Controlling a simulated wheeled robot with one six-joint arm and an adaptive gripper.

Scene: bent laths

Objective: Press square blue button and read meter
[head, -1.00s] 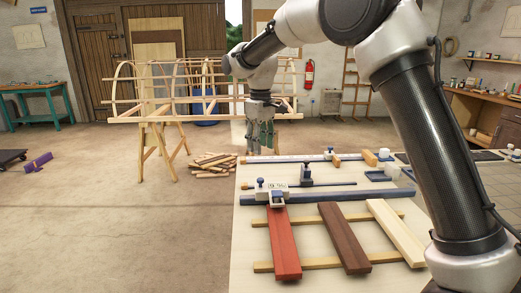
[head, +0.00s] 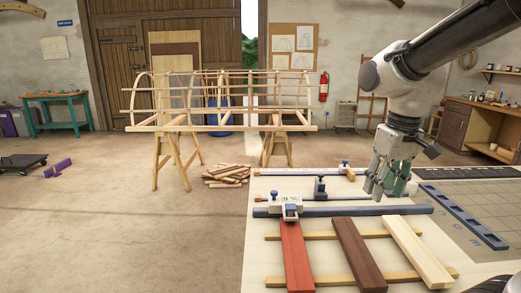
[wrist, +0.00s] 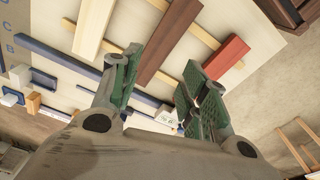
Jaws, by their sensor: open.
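My gripper (head: 384,190) is open and empty, pointing down above the table, to the right of the meter. In the wrist view, my gripper's (wrist: 162,72) green-padded fingers stand apart, with nothing between them. A white part with dark marks, perhaps the meter (wrist: 167,117), shows between the fingers, partly hidden.
A brown lath (head: 360,250) and a pale lath (head: 417,250) lie beside the red one across two wooden strips. Blue bars with clamps (head: 320,187) lie behind. A blue slotted rule (head: 463,218) lies on the gridded mat at right. A lath frame on trestles (head: 220,127) stands beyond.

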